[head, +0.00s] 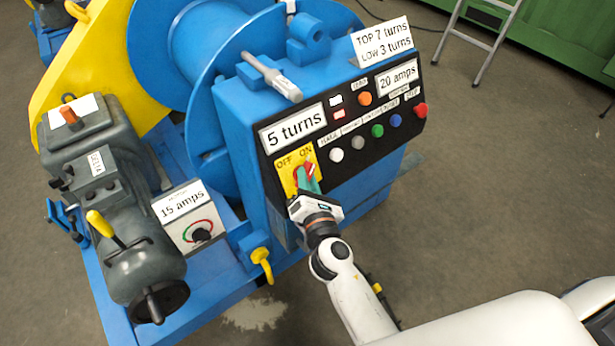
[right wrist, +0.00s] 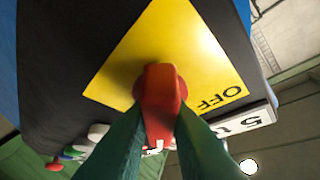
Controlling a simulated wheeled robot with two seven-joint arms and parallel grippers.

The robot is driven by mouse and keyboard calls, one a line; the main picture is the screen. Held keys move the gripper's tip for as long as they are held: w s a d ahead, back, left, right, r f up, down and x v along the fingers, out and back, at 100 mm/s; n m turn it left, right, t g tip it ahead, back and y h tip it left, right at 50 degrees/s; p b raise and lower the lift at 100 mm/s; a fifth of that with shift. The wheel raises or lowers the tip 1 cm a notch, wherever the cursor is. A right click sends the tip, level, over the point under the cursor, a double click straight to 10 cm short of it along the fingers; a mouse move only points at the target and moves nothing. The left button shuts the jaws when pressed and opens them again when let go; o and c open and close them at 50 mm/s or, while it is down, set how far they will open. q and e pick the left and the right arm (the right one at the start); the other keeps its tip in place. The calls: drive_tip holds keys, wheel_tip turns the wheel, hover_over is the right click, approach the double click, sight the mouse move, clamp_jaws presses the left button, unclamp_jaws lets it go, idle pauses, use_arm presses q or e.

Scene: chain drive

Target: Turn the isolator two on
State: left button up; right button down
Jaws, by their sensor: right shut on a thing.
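A red switch handle (head: 305,171) sits on a yellow plate (head: 285,176) marked OFF and ON, at the lower left of the black panel. I cannot read an isolator number beside it. My right gripper (head: 308,184) is at this handle, its green fingers around it. The right wrist view shows the red handle (right wrist: 160,98) between the two fingers (right wrist: 160,135), with the yellow plate (right wrist: 185,50) behind and OFF readable upside down. The ON mark is hidden there. The fingers partly cover the handle, so I cannot tell its exact setting. My left gripper is out of view.
The black panel (head: 350,128) carries several coloured buttons and signs, including "5 turns" (head: 293,129). A yellow hook (head: 262,262) sticks out below. The floor at right is open.

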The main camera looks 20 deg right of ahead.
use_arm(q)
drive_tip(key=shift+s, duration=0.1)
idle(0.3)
use_arm(e)
drive_tip(key=c, duration=1.4)
unclamp_jaws()
drive_tip(key=shift+o, duration=0.2)
drive_tip(key=shift+s, duration=0.25)
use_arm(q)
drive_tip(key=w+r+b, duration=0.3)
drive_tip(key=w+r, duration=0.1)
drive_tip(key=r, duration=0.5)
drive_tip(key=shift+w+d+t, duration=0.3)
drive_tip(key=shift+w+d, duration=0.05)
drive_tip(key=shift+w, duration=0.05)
use_arm(e)
drive_tip(key=s+a, duration=0.1)
drive_tip(key=s, duration=1)
drive_tip(key=shift+s, duration=0.25)
